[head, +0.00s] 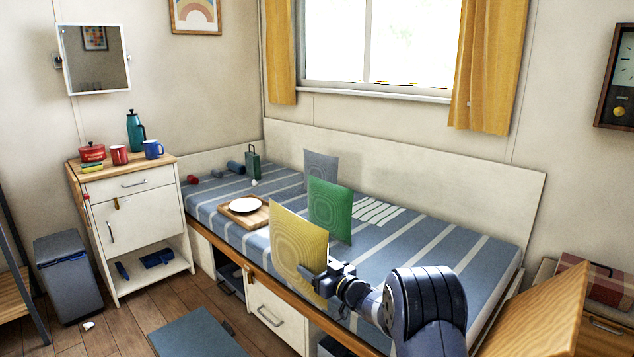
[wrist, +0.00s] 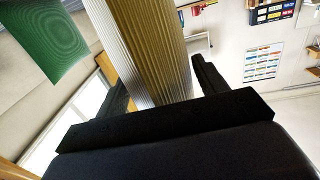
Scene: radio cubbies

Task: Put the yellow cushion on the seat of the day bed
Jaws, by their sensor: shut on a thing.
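The yellow cushion (head: 297,246) stands upright at the front edge of the day bed, its lower part in front of the bed's wooden rail. My gripper (head: 330,280) is shut on its right side. In the wrist view the cushion (wrist: 145,45) rises between the two black fingers (wrist: 160,90). The day bed has a blue-and-white striped seat (head: 410,262). A green cushion (head: 330,209) stands upright on the seat just behind the yellow one; it also shows in the wrist view (wrist: 42,42). Whether the yellow cushion touches the seat, I cannot tell.
A grey cushion (head: 320,168) stands at the back of the seat. A wooden tray (head: 262,216) with a white plate (head: 244,205) lies left of the yellow cushion. The right part of the seat is clear. A wooden panel (head: 540,315) stands at the lower right.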

